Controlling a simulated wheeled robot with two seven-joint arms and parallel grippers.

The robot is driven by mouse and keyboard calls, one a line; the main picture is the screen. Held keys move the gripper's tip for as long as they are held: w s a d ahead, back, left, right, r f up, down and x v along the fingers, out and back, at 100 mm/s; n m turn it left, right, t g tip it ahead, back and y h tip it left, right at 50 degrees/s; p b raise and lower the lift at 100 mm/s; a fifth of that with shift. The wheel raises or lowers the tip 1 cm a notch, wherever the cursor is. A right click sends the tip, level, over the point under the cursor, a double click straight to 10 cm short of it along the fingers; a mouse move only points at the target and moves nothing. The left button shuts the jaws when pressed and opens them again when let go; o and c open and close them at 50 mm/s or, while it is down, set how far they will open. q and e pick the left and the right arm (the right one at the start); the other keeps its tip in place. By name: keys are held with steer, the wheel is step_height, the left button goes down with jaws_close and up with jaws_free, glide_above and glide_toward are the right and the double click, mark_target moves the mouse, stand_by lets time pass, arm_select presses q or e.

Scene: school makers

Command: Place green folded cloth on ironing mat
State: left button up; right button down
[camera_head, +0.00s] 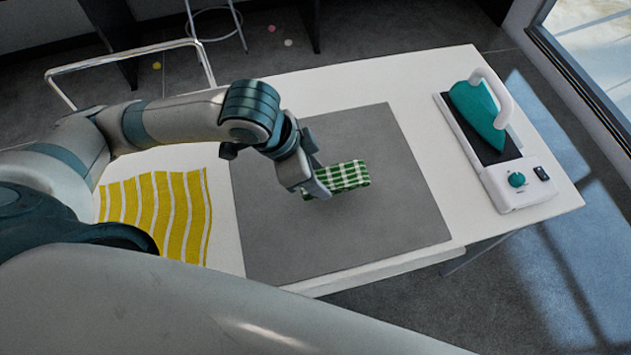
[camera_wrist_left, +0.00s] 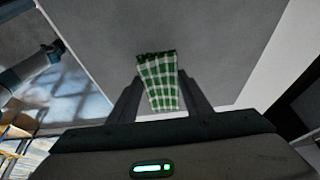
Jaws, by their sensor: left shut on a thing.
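The green and white checked folded cloth (camera_head: 345,176) is held at its left end by my left gripper (camera_head: 318,183). In the head view it is over the middle of the grey ironing mat (camera_head: 290,240). In the left wrist view the cloth (camera_wrist_left: 160,82) sits between the two fingers of the left gripper (camera_wrist_left: 160,95), with the grey mat (camera_wrist_left: 200,35) behind it. I cannot tell whether the cloth touches the mat or is a little above it. My right gripper is not in view.
A yellow and white striped cloth (camera_head: 155,215) lies left of the mat on the white table (camera_head: 420,85). A teal iron (camera_head: 478,112) rests on its white station (camera_head: 520,186) at the right. The mat around the green cloth is bare.

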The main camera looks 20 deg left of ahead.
arm_select(q)
steer(key=w+f, duration=0.1)
steer(key=w+a+f, duration=0.1)
steer(key=w, duration=0.1)
steer(key=shift+w+a, duration=0.1)
steer(key=shift+a, duration=0.1)
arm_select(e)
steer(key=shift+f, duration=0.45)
arm_select(q)
steer(key=shift+f, duration=0.15)
steer(key=shift+f+p, duration=0.4)
steer(key=shift+f, duration=1.5)
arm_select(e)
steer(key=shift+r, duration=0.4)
arm_select(q)
steer(key=shift+f, duration=0.1)
steer(key=o, duration=1)
steer(key=shift+o, duration=0.2)
